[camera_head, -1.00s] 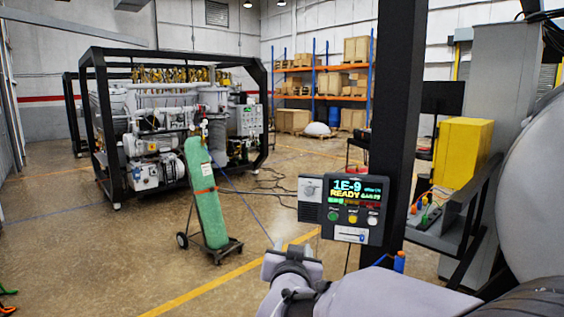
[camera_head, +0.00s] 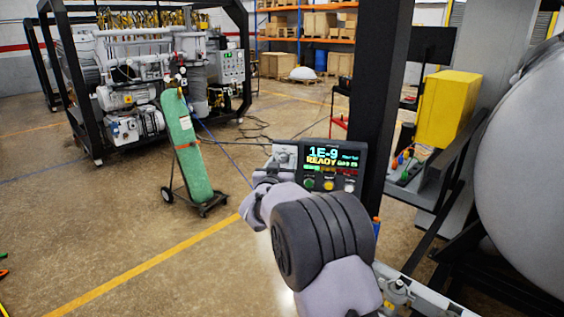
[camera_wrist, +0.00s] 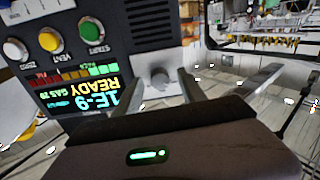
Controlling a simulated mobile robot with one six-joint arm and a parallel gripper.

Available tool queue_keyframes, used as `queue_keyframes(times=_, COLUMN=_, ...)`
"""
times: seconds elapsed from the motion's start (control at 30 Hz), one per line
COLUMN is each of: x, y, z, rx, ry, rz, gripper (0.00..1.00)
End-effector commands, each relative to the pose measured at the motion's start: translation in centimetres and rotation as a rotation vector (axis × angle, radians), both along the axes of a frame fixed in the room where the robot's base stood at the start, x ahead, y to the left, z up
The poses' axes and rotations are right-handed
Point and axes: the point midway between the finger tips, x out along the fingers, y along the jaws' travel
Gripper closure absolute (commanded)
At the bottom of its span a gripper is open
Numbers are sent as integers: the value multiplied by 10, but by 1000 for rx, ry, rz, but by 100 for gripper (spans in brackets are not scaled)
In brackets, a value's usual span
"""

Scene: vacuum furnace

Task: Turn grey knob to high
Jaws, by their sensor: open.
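The grey knob (camera_wrist: 159,77) sits on a light square plate on the dark control panel (camera_head: 333,168), which is mounted at a black post. In the wrist view the panel (camera_wrist: 75,50) appears upside down, its display reading 1E-9 and READY. My gripper (camera_wrist: 160,72) is open, with one finger on each side of the knob as seen there. A gap shows between the knob and each finger; I cannot tell how deep the fingertips reach. In the head view the knob (camera_head: 283,157) is small at the panel's upper left, and my arm covers the lower panel.
Three round buttons, green (camera_wrist: 94,31), yellow (camera_wrist: 50,39) and white (camera_wrist: 14,49), are on the panel. The black post (camera_head: 378,90) stands beside it. A green gas cylinder (camera_head: 187,150) on a cart stands to the left. A large grey vessel (camera_head: 530,170) is at right.

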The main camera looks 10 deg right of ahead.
Motion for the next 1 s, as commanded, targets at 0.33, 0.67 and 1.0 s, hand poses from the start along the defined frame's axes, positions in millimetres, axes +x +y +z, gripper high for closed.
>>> queue_keyframes(times=0.33, x=5, y=-2, z=0, rx=-1, ry=0, rz=0, gripper=56)
queue_keyframes(times=0.67, x=4, y=-2, z=0, rx=0, ry=0, rz=0, gripper=100)
queue_keyframes(times=1.0, x=4, y=-2, z=-3, rx=74, ry=-36, rz=0, gripper=100)
